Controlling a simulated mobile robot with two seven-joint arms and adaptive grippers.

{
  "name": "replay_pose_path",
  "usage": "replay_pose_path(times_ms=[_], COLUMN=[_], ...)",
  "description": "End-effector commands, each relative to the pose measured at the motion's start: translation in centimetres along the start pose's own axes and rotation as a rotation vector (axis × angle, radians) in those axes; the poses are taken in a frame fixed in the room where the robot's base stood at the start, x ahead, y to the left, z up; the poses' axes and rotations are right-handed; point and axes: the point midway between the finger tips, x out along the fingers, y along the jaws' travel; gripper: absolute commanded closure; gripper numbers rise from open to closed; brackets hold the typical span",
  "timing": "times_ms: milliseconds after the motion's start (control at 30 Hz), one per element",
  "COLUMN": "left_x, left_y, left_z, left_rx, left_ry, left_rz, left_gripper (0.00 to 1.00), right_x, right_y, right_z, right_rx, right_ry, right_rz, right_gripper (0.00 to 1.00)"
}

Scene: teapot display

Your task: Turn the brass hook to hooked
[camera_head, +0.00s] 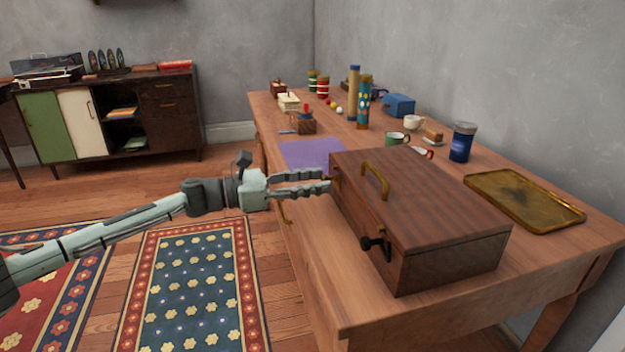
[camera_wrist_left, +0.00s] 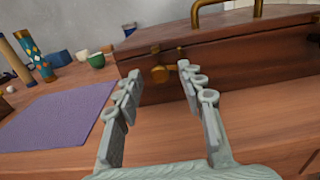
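A dark wooden box (camera_head: 430,195) with a brass lid handle (camera_head: 376,180) stands on the wooden table; it also shows in the left wrist view (camera_wrist_left: 240,65). In that view a small brass hook piece (camera_wrist_left: 163,74) sits on the box's front, just below the lid seam. My left gripper (camera_head: 329,186) reaches the left end of the box front. In the left wrist view its fingers (camera_wrist_left: 158,72) are spread, with the brass piece seen between the tips. I cannot tell whether they touch it. In the head view the fingers largely hide this piece. My right gripper is not in view.
A black knob (camera_head: 374,244) sticks out of the box front. A purple mat (camera_head: 312,154) lies behind the box, with cups, a blue jar (camera_head: 462,142) and tall cylinders (camera_head: 364,102) farther back. A brass tray (camera_head: 524,199) lies at right. The floor beside the table is open.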

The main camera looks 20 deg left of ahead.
Motion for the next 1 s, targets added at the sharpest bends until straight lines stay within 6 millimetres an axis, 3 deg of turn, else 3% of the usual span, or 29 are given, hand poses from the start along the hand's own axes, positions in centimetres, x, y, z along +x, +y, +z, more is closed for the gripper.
replay_pose_path(times_ms=[167, 500, 1000], left_x=[0.0, -0.02, -0.02], left_y=[0.01, 0.01, -0.02], left_z=[-0.03, -0.02, -0.01], left_rx=[0.0, 0.0, -0.106], left_ry=[0.0, 0.0, 0.0], left_rz=[0.0, 0.0, 0.0], left_gripper=[0.61, 1.0, 1.0], right_x=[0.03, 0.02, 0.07], right_y=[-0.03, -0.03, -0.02], right_z=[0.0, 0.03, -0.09], right_rx=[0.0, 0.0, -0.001], right_ry=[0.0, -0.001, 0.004], right_rz=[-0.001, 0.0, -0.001], right_gripper=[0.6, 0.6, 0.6])
